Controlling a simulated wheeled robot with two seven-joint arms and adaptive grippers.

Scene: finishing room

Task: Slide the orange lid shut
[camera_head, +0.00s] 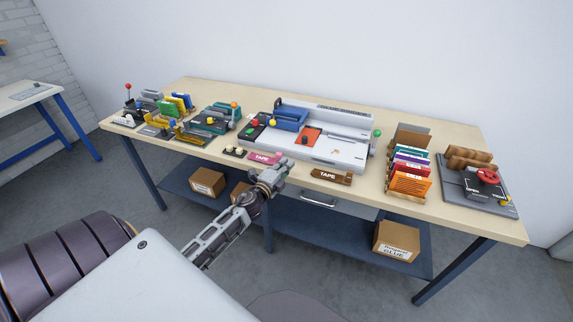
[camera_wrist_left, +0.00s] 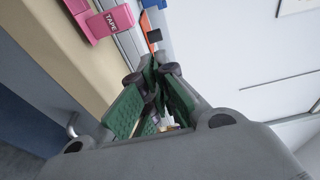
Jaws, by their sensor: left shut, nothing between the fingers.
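The orange lid (camera_head: 311,137) lies on the light grey binding machine (camera_head: 340,153) in the middle of the table. It has a small dark knob on it. In the left wrist view a sliver of the orange lid (camera_wrist_left: 149,41) shows beside a dark knob. My left gripper (camera_head: 281,168) is shut and empty, at the table's front edge, in front of the machine and apart from the lid. In the left wrist view the closed green-padded fingers (camera_wrist_left: 155,85) point toward the machine. My right gripper is not in view.
A blue part (camera_head: 290,117) sits left of the lid. A rack of coloured folders (camera_head: 409,173) stands at the right.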

